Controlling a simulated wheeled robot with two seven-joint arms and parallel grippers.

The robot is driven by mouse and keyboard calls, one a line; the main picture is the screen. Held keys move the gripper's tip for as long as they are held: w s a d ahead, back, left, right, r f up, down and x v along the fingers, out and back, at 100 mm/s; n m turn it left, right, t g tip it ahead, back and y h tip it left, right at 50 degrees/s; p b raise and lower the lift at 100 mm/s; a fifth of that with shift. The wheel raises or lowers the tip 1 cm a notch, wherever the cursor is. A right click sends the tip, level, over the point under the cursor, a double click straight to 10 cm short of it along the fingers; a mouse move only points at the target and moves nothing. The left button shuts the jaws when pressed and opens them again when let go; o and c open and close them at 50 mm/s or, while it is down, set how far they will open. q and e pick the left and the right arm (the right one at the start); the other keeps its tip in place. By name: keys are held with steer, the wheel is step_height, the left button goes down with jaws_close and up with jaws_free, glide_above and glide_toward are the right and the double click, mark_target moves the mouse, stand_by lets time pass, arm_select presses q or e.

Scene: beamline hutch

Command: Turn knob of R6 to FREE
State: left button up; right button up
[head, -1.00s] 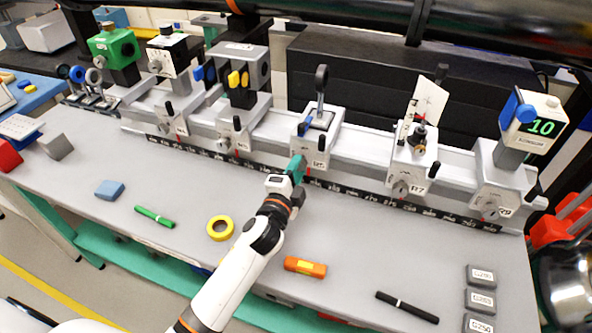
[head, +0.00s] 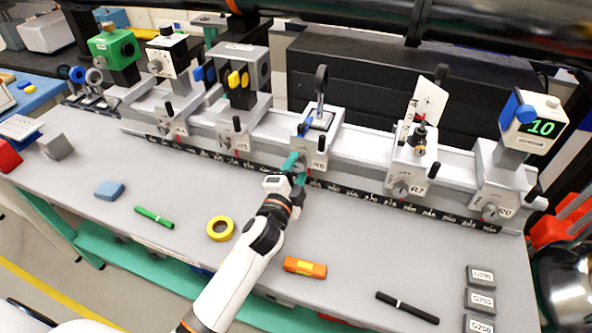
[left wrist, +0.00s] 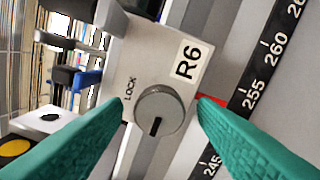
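The R6 carriage (head: 319,141) sits on the rail in the head view, with a post and a dark ring on top. In the left wrist view its plate carries the R6 label (left wrist: 187,62) and a round grey knob (left wrist: 160,112). The knob has a dark slot mark toward the picture's bottom. The word LOCK is printed above and left of it; no FREE label is visible. My left gripper (head: 296,169) is open, its teal fingertips on either side of the knob in the left wrist view (left wrist: 160,106). I cannot tell whether they touch it. My right gripper is not visible.
Other carriages stand along the rail, including R7 (head: 411,165) to the right. A scale strip (head: 375,198) runs along the rail's front. The bench holds yellow tape (head: 220,229), an orange block (head: 305,267), a green pen (head: 154,217) and a black pen (head: 407,307).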

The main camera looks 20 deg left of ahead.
arm_select(q)
steer(key=s+b, duration=0.1)
steer(key=s, duration=1.1)
steer(key=shift+a+b, duration=0.2)
steer(key=shift+b, duration=0.1)
